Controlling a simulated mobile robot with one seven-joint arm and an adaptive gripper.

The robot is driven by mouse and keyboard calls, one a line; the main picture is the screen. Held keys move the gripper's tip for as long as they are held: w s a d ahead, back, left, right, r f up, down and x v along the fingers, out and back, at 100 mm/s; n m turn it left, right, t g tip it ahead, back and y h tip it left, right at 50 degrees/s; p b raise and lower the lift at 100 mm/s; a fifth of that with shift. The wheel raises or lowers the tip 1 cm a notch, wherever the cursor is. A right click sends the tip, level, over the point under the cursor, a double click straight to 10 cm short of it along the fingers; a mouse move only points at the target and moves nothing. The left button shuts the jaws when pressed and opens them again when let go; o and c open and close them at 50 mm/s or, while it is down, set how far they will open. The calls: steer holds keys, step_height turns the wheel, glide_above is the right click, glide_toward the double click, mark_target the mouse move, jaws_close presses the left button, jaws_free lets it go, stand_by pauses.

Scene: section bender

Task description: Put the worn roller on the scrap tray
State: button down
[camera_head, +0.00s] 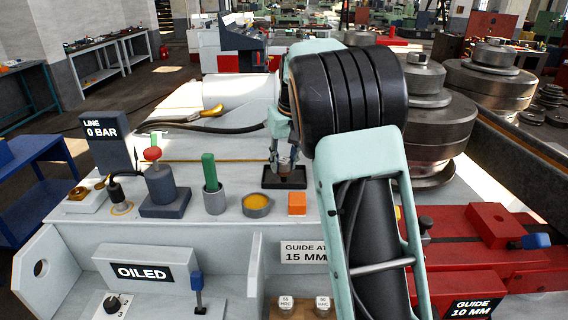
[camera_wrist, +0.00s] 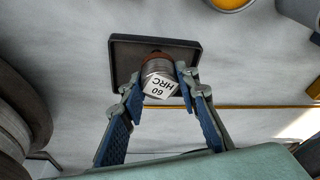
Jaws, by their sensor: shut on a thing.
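My gripper (camera_wrist: 160,80) is shut on a small metal roller (camera_wrist: 157,67) with a white tag reading 60 HRC and a reddish-brown band at its far end. The roller is over a shallow dark tray (camera_wrist: 123,51), within its outline in the wrist view; I cannot tell whether it touches the tray floor. In the head view my gripper (camera_head: 286,160) points down at the same tray (camera_head: 270,183), which lies on the pale machine top. The roller is hardly distinguishable there. No tray in view carries a readable scrap label.
Two tagged pieces (camera_head: 286,303) sit in a wooden holder at the front. Large stacked steel rolls (camera_head: 436,125) stand at the right.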

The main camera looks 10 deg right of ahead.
steer(key=shift+f, duration=0.3)
steer(key=shift+f, duration=0.2)
steer(key=c, duration=1.5)
jaws_free()
steer(key=shift+r, duration=0.1)
steer(key=v, duration=1.2)
steer(key=shift+s, duration=0.1)
